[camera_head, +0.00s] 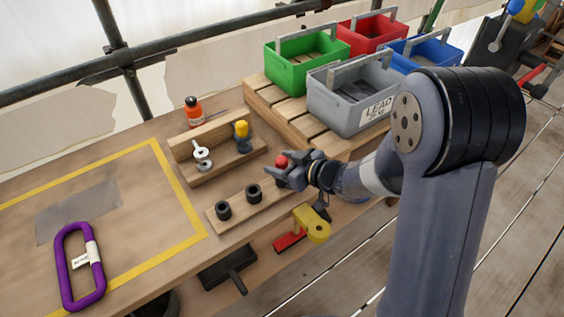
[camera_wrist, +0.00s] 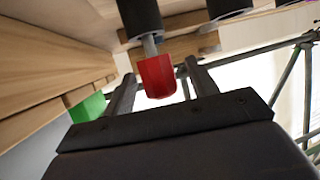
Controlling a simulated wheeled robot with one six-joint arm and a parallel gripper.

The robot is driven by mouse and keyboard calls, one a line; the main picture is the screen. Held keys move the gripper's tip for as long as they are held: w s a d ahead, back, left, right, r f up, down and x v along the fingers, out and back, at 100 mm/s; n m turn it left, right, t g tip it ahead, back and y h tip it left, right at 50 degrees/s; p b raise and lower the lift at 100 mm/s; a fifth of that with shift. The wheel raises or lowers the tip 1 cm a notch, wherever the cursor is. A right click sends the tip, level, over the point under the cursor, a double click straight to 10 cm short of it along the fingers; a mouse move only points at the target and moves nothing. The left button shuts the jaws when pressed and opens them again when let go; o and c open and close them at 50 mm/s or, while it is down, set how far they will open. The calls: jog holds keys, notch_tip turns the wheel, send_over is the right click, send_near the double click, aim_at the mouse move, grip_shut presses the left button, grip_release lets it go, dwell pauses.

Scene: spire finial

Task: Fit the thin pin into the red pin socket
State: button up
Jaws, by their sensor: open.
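The thin pin has a red head (camera_head: 281,161) and a narrow grey shank; in the wrist view its red head (camera_wrist: 157,77) is between my fingers. The shank (camera_wrist: 150,47) meets the end of a black cylindrical socket (camera_wrist: 140,18) and part of it shows outside. How deep it sits is hidden. My gripper (camera_head: 288,171) is at the right end of the wooden socket strip (camera_head: 236,212), and it is open around the red head, with fingers (camera_wrist: 163,82) on both sides. Two other black sockets, a left one (camera_head: 224,210) and a middle one (camera_head: 254,193), look empty.
Behind the strip, a wooden rack (camera_head: 190,143) holds a yellow-topped piece (camera_head: 241,132) and a pale ringed piece (camera_head: 202,153). An orange bottle (camera_head: 194,112) stands behind. Green (camera_head: 271,72) and grey (camera_head: 325,108) bins stand right. A purple carabiner (camera_head: 62,265) lies left.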

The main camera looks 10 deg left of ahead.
jog(key=p+v, duration=0.1)
jog(key=v, duration=0.9)
jog(key=shift+d+r, duration=0.2)
jog(key=shift+d, duration=0.15)
jog(key=shift+s, duration=0.1)
jog(key=x, duration=1)
jog(key=shift+a+r, duration=0.15)
jog(key=shift+a, duration=0.25)
jog(key=shift+r, duration=0.25)
jog(key=shift+f, duration=0.15)
